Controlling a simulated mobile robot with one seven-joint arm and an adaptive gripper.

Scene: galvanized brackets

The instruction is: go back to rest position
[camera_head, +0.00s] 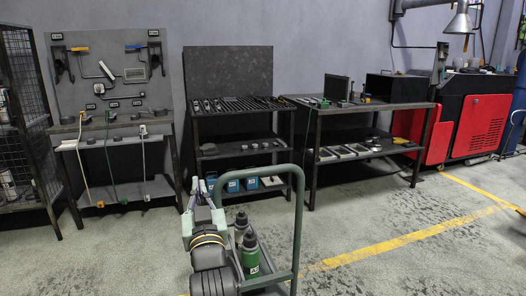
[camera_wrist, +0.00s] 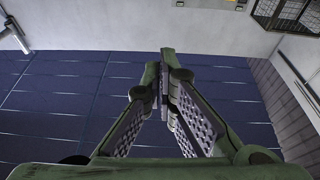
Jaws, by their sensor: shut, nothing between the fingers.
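My gripper (camera_head: 197,190) points upward at the lower middle of the head view, above my raised wrist. In the wrist view its two green fingers with grey perforated pads (camera_wrist: 164,75) come together at the tips. The gripper is shut with nothing between the fingers. It is in the air, in front of the benches, and no object is seen touching its tips.
A green tubular frame (camera_head: 299,215) stands just right of my arm, with green bottles (camera_head: 250,252) beside it. Behind are a pegboard bench (camera_head: 110,130), a tool shelf (camera_head: 240,143), a two-level table (camera_head: 365,108) and red cabinets (camera_head: 479,125). Floor at right (camera_head: 430,250) is clear.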

